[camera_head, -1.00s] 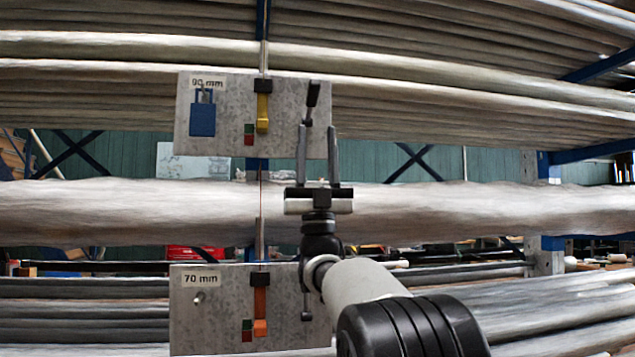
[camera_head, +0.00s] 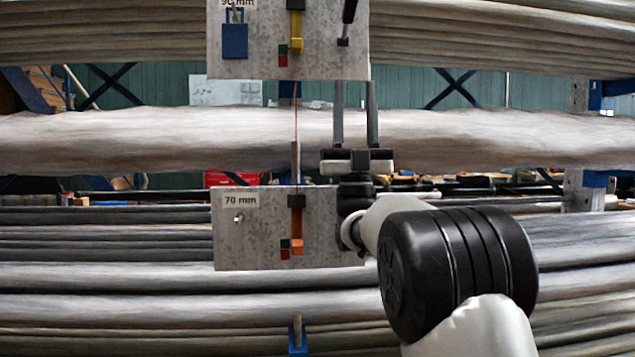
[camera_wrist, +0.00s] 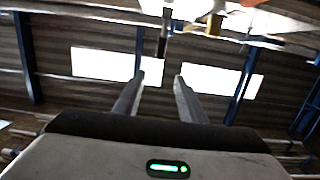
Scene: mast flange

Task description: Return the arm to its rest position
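My gripper (camera_head: 355,84) points upward in the head view, with its two grey fingers apart and nothing between them. Its fingertips are just below the lower right edge of the upper plate, in front of the thick pale horizontal pole. In the wrist view my gripper (camera_wrist: 161,82) also shows its two fingers spread and empty. The upper plate (camera_head: 325,50), labelled 90 mm, carries a blue padlock (camera_head: 235,40), a yellow lever (camera_head: 296,32) and a black-handled lever (camera_head: 347,20) that runs out of the top of the picture.
The lower plate (camera_head: 255,255), labelled 70 mm, has an orange lever (camera_head: 297,246) and a bare peg (camera_head: 239,219). My wrist overlaps its right edge in the picture. Stacked pale pipes (camera_head: 100,305) fill the background, with blue rack posts. A blue bracket (camera_head: 297,340) stands at the bottom.

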